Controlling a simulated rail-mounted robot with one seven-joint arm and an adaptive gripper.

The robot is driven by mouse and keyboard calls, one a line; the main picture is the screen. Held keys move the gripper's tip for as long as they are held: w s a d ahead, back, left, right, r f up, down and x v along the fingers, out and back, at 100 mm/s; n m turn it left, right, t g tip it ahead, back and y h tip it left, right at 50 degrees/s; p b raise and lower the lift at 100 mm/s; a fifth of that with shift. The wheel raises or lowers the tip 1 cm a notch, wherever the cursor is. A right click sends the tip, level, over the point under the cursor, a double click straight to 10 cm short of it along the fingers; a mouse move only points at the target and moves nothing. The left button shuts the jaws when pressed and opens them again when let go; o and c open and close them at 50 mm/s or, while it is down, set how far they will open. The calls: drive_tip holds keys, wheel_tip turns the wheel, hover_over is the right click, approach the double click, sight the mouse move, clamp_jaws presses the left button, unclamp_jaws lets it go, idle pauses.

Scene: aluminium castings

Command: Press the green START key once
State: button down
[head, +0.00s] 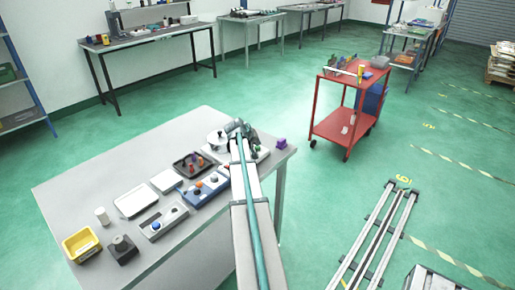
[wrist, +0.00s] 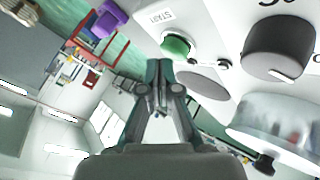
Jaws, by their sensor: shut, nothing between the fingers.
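The green START key (wrist: 177,45) is a round button on a pale panel (wrist: 205,30) in the wrist view, with a START label (wrist: 160,17) above it in the picture. My gripper (wrist: 160,68) is shut and empty, its fingertips just below and left of the key in the picture. I cannot tell how far the tips are from the key in depth.
A purple block (head: 281,143) lies near the table's right edge. Trays (head: 136,200), a yellow bin (head: 82,245) and small parts fill the table's middle and front. A red cart (head: 346,105) stands beyond.

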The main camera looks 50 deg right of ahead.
sight(257, 147)
drive_tip(key=shift+f+b, duration=0.4)
drive_tip(key=shift+f, duration=0.1)
idle(0.5)
drive_tip(key=shift+r, duration=0.1)
idle(0.3)
drive_tip(key=shift+r+p, duration=0.35)
drive_tip(key=shift+r, duration=0.45)
drive_tip(key=shift+r+p, duration=1.1)
drive_tip(key=shift+r, duration=1.45)
